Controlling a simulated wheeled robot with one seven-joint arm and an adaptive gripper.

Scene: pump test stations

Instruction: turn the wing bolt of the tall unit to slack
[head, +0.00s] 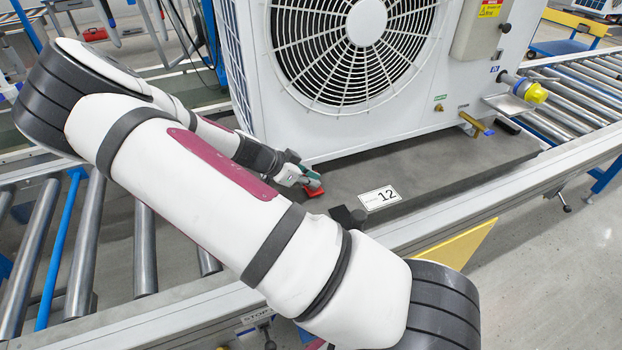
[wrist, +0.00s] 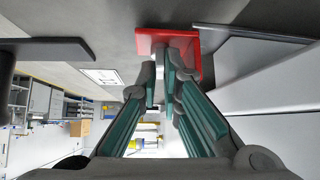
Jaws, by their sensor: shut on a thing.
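The tall unit (head: 245,50), a white cabinet with a large round fan grille, stands on a grey base. My gripper (head: 310,181) is low at the unit's front left corner, its teal fingers closed on the wing bolt. A red piece (head: 315,191) shows at the fingertips, and it also shows in the wrist view (wrist: 150,40). In the wrist view my gripper (wrist: 164,68) has its fingertips against this red piece, with a pale bit between them. The fingers hide most of the bolt, and its turn angle cannot be told.
A label marked 12 (head: 380,197) lies on the base right of my gripper. A dark post (head: 347,216) stands at the base's front edge. Roller conveyors (head: 590,85) run along both sides.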

